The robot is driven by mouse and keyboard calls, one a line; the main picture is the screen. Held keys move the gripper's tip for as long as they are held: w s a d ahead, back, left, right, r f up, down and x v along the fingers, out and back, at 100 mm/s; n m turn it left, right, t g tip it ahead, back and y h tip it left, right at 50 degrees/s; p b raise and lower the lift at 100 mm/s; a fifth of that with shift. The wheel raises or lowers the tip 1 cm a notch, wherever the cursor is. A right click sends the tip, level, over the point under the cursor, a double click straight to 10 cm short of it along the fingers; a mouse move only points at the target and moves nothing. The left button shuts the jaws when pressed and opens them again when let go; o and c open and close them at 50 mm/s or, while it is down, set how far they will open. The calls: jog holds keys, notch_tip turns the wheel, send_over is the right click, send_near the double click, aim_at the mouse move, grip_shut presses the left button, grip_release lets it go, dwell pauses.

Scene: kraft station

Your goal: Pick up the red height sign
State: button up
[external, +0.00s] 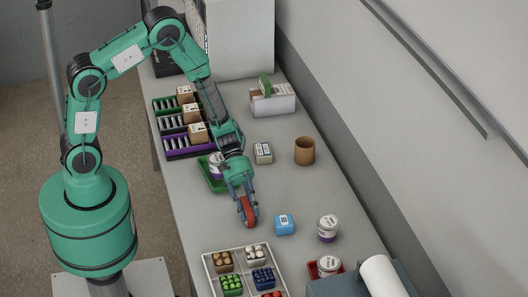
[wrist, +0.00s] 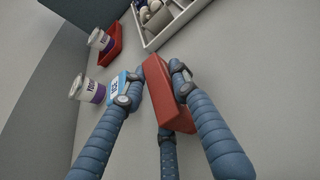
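The red height sign (external: 246,210) is a red block between the fingertips of my gripper (external: 246,204), low over or on the table. In the wrist view the red sign (wrist: 158,88) stands between the fingers of my gripper (wrist: 153,88). The right fingertip lies close against or over its right edge. A narrow gap shows between the left fingertip and the sign. The lower finger is at its near end. The fingers look spread around the sign, and firm contact is not visible. The sign's face and lower edge are partly hidden.
A blue box (external: 284,225) stands just right of my gripper, with a white cup (external: 327,229) beyond it. A divided white tray (external: 208,264) is in front. A green tray (external: 213,184) is behind left, and a brown cup (external: 304,151) stands behind right.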

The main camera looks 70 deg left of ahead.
aim_at(249, 207)
dwell(0.3)
jog(key=shift+r+p, duration=0.3)
jog(key=shift+r, duration=0.6)
notch_tip(249, 207, up, 2)
jog(key=shift+s+r+p, duration=0.1)
jog(key=shift+p, duration=0.25)
jog(key=s+a, duration=0.2)
jog(key=s, duration=0.3)
jog(key=s+a+p, duration=0.1)
jog(key=s, duration=0.4)
jog(key=s+a+r+p, duration=0.1)
jog(key=s+a, duration=0.1)
jog(key=s, duration=0.2)
jog(key=shift+s+a, duration=0.3)
jog(key=shift+s, duration=0.1)
